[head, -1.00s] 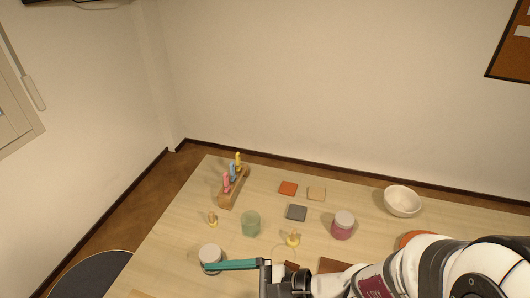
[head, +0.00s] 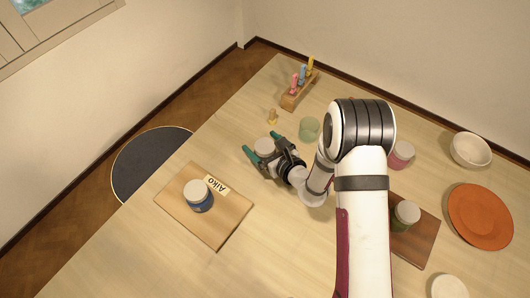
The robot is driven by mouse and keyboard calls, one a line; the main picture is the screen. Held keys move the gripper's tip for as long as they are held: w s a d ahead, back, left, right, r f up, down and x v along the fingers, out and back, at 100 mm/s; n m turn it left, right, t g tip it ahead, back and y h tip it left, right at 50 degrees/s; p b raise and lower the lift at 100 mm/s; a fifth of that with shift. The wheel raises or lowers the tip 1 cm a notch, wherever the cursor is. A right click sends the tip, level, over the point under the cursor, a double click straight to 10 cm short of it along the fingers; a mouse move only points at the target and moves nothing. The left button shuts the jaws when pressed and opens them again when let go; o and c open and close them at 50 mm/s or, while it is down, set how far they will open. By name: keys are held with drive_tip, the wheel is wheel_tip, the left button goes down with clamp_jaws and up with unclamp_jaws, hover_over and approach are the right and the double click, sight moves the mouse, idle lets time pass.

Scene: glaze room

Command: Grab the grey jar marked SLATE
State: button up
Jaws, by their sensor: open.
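A green cup (head: 309,129) and a small tan peg (head: 272,116) stand close beyond the jar. A tool rack (head: 297,93) is farther back. A pink jar (head: 402,155), green jar (head: 405,216), bowl (head: 471,150) and orange plate (head: 481,215) are at right. Table left of AIKO's board is clear.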

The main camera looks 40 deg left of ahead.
drive_tip(key=shift+x, duration=0.8)
clamp_jaws()
